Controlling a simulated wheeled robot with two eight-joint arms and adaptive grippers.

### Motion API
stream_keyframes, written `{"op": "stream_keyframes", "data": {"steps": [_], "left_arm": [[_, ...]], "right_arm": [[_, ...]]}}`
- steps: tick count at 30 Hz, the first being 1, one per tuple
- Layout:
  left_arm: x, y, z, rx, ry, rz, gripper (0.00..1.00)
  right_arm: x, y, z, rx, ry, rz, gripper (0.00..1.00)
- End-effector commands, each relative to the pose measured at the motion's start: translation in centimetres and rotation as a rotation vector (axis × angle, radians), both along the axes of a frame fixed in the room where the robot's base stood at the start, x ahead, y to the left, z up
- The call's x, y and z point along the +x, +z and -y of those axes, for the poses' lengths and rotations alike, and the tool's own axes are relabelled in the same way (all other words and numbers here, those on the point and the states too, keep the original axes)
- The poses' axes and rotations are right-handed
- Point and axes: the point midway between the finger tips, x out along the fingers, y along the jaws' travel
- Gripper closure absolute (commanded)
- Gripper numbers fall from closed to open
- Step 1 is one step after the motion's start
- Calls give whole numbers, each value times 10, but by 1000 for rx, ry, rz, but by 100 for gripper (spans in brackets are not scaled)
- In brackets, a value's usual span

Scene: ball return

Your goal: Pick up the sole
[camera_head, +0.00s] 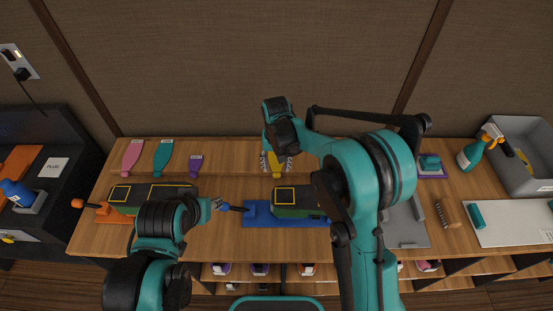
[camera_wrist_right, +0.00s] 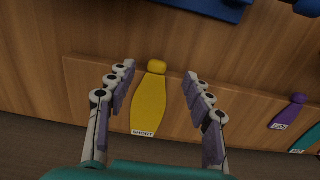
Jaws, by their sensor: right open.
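A yellow sole-shaped piece (camera_wrist_right: 150,100) with a rounded knob at one end and a white label at the other lies flat on a wooden strip. It also shows in the head view (camera_head: 276,170), partly hidden under my right gripper. My right gripper (camera_wrist_right: 156,88) is open, with one finger on each side of the yellow piece and clear gaps between; it holds nothing. In the head view my right gripper (camera_head: 276,158) hangs at the back of the bench. My left gripper (camera_head: 216,204) is over the front left of the bench, and its fingers are too small to read.
Pink (camera_head: 132,156), teal (camera_head: 162,157) and purple (camera_head: 195,165) soles lie left along the back. A blue tray (camera_head: 262,220) holds a dark green block (camera_head: 290,208).

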Motion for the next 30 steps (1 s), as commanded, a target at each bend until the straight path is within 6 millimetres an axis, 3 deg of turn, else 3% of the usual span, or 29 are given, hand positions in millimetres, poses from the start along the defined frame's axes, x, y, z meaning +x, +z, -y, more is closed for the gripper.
{"op": "stream_keyframes", "data": {"steps": [15,22,23,27,30], "left_arm": [[0,-27,0,0,0,0,60],[0,-26,0,0,0,0,60],[0,-26,0,0,0,0,60],[0,-26,0,0,0,0,60],[0,-26,0,0,0,0,60]], "right_arm": [[6,-65,1,1,0,2,48],[6,-66,1,1,0,2,48],[6,-66,1,1,0,2,54],[6,-66,1,1,0,2,90],[6,-66,1,1,0,2,95]]}}
